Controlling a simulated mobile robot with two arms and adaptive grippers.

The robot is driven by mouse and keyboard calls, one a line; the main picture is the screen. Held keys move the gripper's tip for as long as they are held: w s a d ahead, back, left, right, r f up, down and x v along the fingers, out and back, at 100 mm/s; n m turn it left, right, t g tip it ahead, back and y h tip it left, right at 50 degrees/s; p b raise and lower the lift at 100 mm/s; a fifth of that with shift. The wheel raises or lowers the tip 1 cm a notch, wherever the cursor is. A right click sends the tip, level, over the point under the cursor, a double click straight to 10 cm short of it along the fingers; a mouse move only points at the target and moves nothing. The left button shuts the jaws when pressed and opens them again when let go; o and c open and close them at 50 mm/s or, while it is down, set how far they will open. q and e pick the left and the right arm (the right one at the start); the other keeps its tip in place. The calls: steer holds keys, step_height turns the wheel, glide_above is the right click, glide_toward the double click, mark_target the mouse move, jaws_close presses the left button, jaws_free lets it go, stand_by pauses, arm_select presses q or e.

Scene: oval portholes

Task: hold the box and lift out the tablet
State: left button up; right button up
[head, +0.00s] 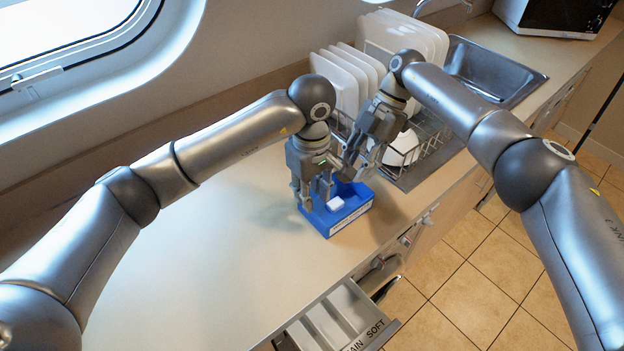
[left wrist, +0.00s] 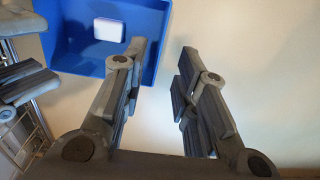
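A blue open box (head: 350,216) stands on the counter in the head view. A small white tablet (head: 335,203) lies inside it; it also shows in the left wrist view (left wrist: 109,29). My left gripper (head: 316,194) is over the box's left side, pointing down. In the left wrist view its fingers (left wrist: 165,58) are apart with nothing gripped; one overlaps the box's edge and the other is beyond the box. My right gripper (head: 359,163) is behind the box's right side, with its fingers seemingly apart and empty. Its contact with the box is unclear.
A dish rack (head: 433,146) with white plates (head: 343,80) stands behind my right gripper. A metal sink (head: 490,72) lies beyond. An open drawer (head: 345,318) juts out below the counter's front edge. The counter (head: 215,255) left of the box is clear.

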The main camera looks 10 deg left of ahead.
arm_select(q)
step_height(320, 180, down, 7)
steer(key=shift+r, duration=0.1)
stand_by(0.3)
jaws_close()
